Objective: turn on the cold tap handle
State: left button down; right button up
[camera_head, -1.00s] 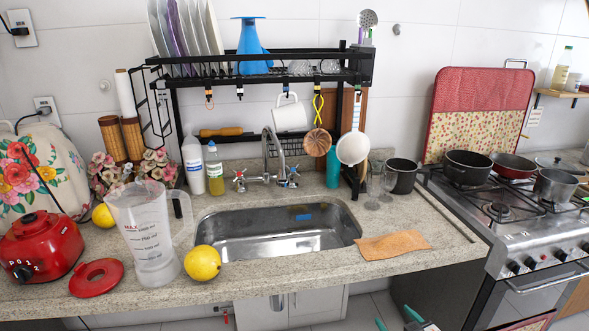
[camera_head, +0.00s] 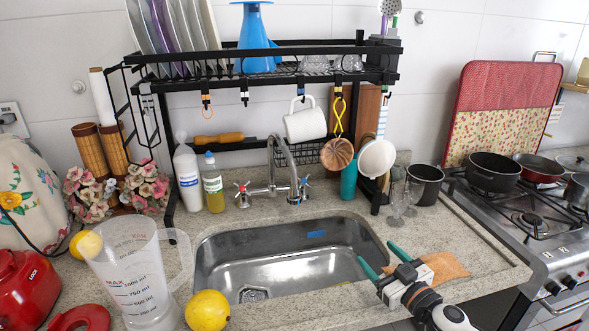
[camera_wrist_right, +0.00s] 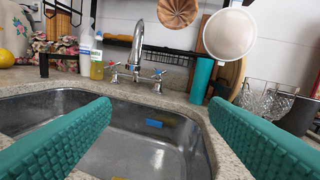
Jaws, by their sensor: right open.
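The chrome faucet (camera_head: 285,168) stands behind the sink. Its left handle (camera_head: 242,191) has red on it and its right handle, the cold tap handle (camera_head: 300,187), has blue on it. In the right wrist view the cold handle (camera_wrist_right: 158,75) is beyond the fingertips, near the middle. My right gripper (camera_head: 380,257) is open and empty at the sink's front right corner, with teal fingers pointing up and left. It is well apart from the faucet. Its fingers frame the right wrist view (camera_wrist_right: 158,105). My left gripper is not in view.
The steel sink (camera_head: 210,245) lies between my right gripper and the faucet. A black rack (camera_head: 270,77) stands over the faucet, with a white mug (camera_head: 305,123) and utensils hanging. Glasses (camera_head: 396,202) stand right of the faucet. A measuring jug (camera_head: 140,280) and lemon (camera_head: 207,311) stand front left.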

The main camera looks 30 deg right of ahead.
aim_at(303, 182)
jog(key=i+l, duration=0.15)
jog(key=i, duration=0.7)
